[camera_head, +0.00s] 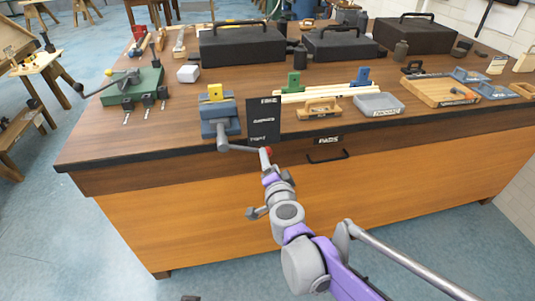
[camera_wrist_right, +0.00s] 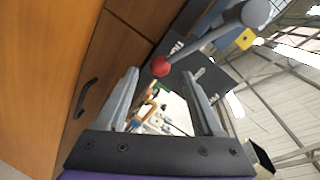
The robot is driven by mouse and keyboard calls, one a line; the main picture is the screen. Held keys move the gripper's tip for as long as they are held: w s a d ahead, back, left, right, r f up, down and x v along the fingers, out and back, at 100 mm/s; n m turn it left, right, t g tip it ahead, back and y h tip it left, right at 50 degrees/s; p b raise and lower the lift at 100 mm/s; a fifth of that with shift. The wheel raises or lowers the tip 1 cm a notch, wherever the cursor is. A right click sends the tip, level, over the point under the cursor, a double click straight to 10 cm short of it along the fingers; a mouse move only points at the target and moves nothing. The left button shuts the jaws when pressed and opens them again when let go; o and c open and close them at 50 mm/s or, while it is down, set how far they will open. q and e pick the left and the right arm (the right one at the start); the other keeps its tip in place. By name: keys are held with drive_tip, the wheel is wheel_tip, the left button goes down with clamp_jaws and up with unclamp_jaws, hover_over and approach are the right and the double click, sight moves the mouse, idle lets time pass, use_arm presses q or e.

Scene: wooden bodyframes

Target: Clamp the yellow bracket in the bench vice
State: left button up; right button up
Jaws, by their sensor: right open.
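The blue-grey bench vice (camera_head: 220,119) stands at the front edge of the workbench. The yellow bracket (camera_head: 215,92) sits upright at the vice's jaws; I cannot tell how tightly it is held. It also shows in the wrist view (camera_wrist_right: 246,39). The vice's grey handle (camera_head: 240,147) sticks out to the right and ends in a red ball (camera_head: 266,151). My right gripper (camera_wrist_right: 161,76) is open, and the red ball (camera_wrist_right: 160,66) shows between its fingertips. I cannot tell whether they touch it. My left gripper is out of view.
A dark label board (camera_head: 263,120) stands just right of the vice. A green block fixture (camera_head: 133,88) is to its left, and a grey tray (camera_head: 379,105) lies to the right. Black cases (camera_head: 242,46) line the back. A drawer handle (camera_head: 327,158) juts from the bench front.

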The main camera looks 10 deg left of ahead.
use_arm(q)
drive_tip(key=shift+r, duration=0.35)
use_arm(e)
drive_tip(key=v, duration=0.5)
drive_tip(key=shift+d, duration=0.1)
drive_tip(key=s+d+f+n+g+h, duration=0.1)
drive_tip(key=s+d+f+n+g, duration=0.2)
drive_tip(key=s+d+f, duration=0.5)
drive_tip(key=s+d+f+n+g+h, duration=0.2)
drive_tip(key=s+d+f+n+g, duration=0.3)
drive_tip(key=s, duration=0.6)
drive_tip(key=s+d+f+n+g+h, duration=0.15)
drive_tip(key=s+d+f, duration=0.25)
drive_tip(key=s+d, duration=0.45)
use_arm(q)
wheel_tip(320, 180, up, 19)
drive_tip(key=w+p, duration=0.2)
drive_tip(key=p, duration=1.5)
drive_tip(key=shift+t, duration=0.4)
use_arm(e)
wheel_tip(320, 180, up, 19)
drive_tip(key=w, duration=0.1)
drive_tip(key=shift+a, duration=0.15)
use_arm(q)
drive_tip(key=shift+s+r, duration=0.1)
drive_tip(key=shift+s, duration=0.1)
use_arm(e)
drive_tip(key=shift+s+y, duration=0.2)
drive_tip(key=shift+y, duration=0.05)
